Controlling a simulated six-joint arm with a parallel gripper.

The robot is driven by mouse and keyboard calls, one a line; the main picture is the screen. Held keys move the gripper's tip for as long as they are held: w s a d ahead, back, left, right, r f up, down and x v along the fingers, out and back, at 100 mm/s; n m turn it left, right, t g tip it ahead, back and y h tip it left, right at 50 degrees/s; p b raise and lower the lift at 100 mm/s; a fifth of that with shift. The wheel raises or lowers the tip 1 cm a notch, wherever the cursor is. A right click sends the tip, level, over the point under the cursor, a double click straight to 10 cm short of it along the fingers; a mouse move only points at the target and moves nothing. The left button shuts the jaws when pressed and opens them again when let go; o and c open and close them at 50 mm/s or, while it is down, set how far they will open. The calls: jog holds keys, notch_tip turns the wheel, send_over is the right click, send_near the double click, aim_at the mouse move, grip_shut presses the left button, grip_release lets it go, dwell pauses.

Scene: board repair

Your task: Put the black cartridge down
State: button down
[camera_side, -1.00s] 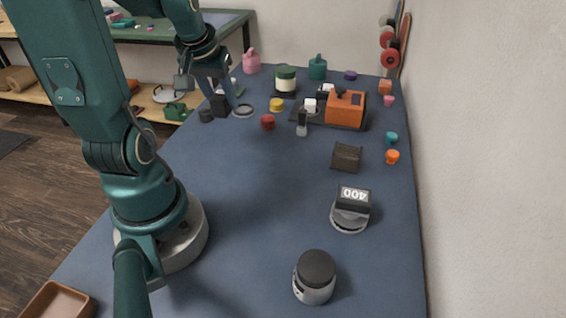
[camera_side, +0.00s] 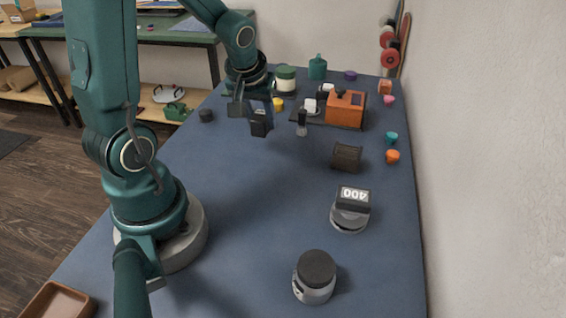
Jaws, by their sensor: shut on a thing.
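The black cartridge (camera_side: 260,126) is a small dark block, in the side view left of the orange machine. My gripper (camera_side: 257,108) is shut on it, pointing down, with the cartridge below the fingers. The cartridge appears to be held above the blue mat (camera_side: 230,190), but its exact height is hard to judge. The gripper and cartridge hide part of the mat behind them.
The orange machine (camera_side: 345,108) on its dark base stands to the right, with a grey-and-black tool (camera_side: 302,122) close by. The mat's middle is clear.

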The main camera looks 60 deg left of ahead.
aim_at(276, 150)
jog(key=shift+w+d+f, duration=0.75)
jog(key=shift+w+d, duration=0.05)
jog(key=shift+w, duration=0.2)
jog(key=shift+f, duration=2)
jog(key=shift+f, duration=0.15)
jog(key=shift+c, duration=2.2)
grip_release()
jog(key=v, duration=1.1)
jog(key=s+d+r+m+t+h, duration=0.2)
jog(key=s+d+r+m+h, duration=0.1)
jog(key=s+d+m, duration=0.5)
jog(key=d+r+m, duration=0.1)
jog(key=d, duration=0.2)
jog(key=shift+r, duration=0.4)
